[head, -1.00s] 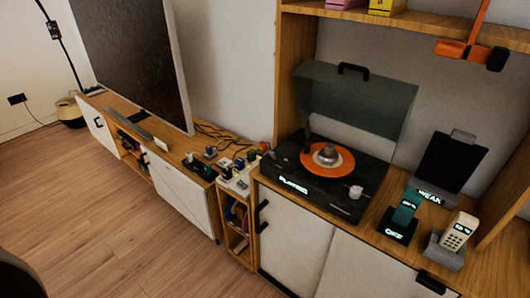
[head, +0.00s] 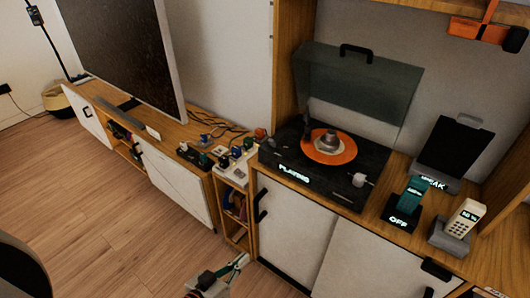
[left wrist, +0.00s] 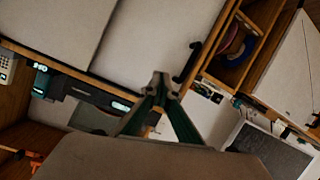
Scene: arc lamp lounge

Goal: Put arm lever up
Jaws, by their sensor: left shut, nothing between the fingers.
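The record player (head: 275,158) sits on the wooden cabinet with its smoky lid raised and the word PLAYING lit on its front. An orange record (head: 345,153) lies on its platter. A small pale knob (head: 358,180) stands at its right front; I cannot clearly make out the arm lever. My left gripper (head: 241,260) is low in front of the cabinet, below and apart from the player. In the left wrist view the gripper (left wrist: 163,88) is shut and empty, in front of the cabinet doors. My right gripper is not in view.
A teal phone (head: 412,196) on a dark base marked OFF and a white phone (head: 465,216) stand right of the player. A dark tilted stand (head: 455,150) is behind them. Small items crowd a white tray (head: 228,170) at left. The floor (head: 110,215) is clear.

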